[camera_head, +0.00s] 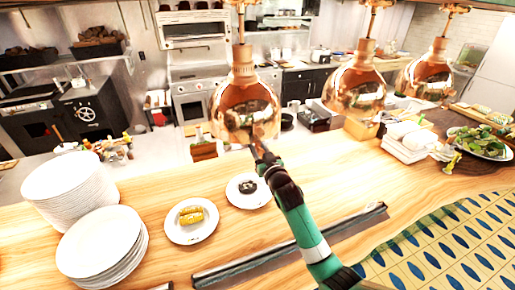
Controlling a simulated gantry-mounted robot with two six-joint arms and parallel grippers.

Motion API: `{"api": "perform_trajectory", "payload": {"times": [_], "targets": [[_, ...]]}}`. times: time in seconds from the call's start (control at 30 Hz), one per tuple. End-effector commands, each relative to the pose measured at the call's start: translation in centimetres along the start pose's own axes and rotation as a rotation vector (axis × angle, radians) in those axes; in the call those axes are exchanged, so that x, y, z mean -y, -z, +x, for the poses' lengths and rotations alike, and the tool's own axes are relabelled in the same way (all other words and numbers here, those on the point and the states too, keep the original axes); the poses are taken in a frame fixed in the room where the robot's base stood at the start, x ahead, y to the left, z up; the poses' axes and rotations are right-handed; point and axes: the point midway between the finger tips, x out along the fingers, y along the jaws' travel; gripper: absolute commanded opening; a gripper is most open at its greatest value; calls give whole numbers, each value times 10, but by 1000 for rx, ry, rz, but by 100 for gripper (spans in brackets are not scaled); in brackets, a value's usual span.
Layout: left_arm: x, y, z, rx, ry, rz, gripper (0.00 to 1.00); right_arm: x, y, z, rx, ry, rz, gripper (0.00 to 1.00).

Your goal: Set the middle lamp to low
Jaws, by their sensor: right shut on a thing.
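Three copper heat lamps hang in a row over the wooden counter (330,185). The leftmost and nearest lamp (245,108) is at the picture's centre, a second lamp (355,90) hangs to its right, and a third (428,76) is farther right. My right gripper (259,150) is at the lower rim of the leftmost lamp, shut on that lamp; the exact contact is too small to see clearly. It is apart from the second lamp. My left gripper is not in view.
Stacked white plates (102,245) stand at the left of the counter. Below the lamp are a plate with corn (192,238) and a plate with dark food (234,197). A metal rail (345,226) lies along the front. A salad plate (485,154) is at right.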

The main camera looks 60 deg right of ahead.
Motion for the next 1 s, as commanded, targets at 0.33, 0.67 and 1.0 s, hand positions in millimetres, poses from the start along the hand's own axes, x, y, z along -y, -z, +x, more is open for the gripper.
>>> {"api": "perform_trajectory", "payload": {"times": [0.33,0.67,1.0], "targets": [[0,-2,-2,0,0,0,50,0,-4,0,0,0,0,0],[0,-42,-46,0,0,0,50,0,-76,0,11,-1,-1,0],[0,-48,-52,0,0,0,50,0,-89,0,11,-1,0,0]]}}
